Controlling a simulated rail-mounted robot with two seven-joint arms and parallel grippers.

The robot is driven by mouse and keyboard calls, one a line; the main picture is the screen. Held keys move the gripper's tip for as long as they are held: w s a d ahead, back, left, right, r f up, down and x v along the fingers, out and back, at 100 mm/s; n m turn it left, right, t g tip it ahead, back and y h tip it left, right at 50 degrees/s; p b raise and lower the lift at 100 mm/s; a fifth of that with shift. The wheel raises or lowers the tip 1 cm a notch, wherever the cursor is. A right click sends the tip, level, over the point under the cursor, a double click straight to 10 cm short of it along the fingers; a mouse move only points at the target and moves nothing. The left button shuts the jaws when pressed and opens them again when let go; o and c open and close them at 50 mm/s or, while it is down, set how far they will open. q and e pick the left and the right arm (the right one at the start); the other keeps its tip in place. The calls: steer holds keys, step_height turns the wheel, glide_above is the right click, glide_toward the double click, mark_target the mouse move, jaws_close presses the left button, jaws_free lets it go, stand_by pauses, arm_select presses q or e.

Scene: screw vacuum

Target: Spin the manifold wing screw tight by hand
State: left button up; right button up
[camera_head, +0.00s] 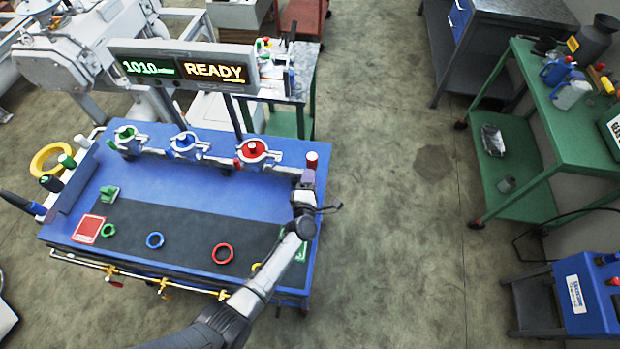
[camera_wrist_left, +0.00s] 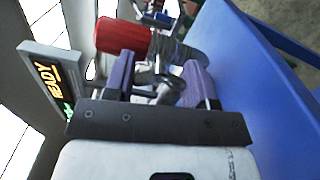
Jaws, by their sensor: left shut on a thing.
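The manifold on the blue table carries a green port (camera_head: 127,138), a blue port (camera_head: 186,146) and a red port (camera_head: 257,152), each with a metal clamp. My left gripper (camera_head: 307,181) is at the table's right end, right of the red port. In the left wrist view its purple pads (camera_wrist_left: 163,83) are shut on a metal piece (camera_wrist_left: 167,93), apparently the wing screw beside the clamp. The pads hide much of it. A red cylinder (camera_wrist_left: 122,38) stands beyond the pads, with clamp metal next to it. My right gripper is not in view.
A display (camera_head: 183,68) reading 1010 and READY stands behind the ports. Green, blue and red rings (camera_head: 222,253) lie on the dark mat. A red-topped cylinder (camera_head: 311,159) shows close beside my left gripper.

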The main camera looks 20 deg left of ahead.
arm_select(q)
steer(key=m+p, duration=0.1)
steer(key=m, duration=0.2)
steer(key=shift+m, duration=0.3)
steer(key=shift+m+p, duration=0.35)
steer(key=shift+m, duration=1.45)
steer(key=o, duration=0.9)
steer(key=shift+o, duration=0.2)
steer(key=shift+s, duration=0.1)
steer(key=shift+s, duration=0.25)
steer(key=p+v, duration=0.1)
steer(key=v, duration=1.2)
steer(key=shift+d, duration=0.1)
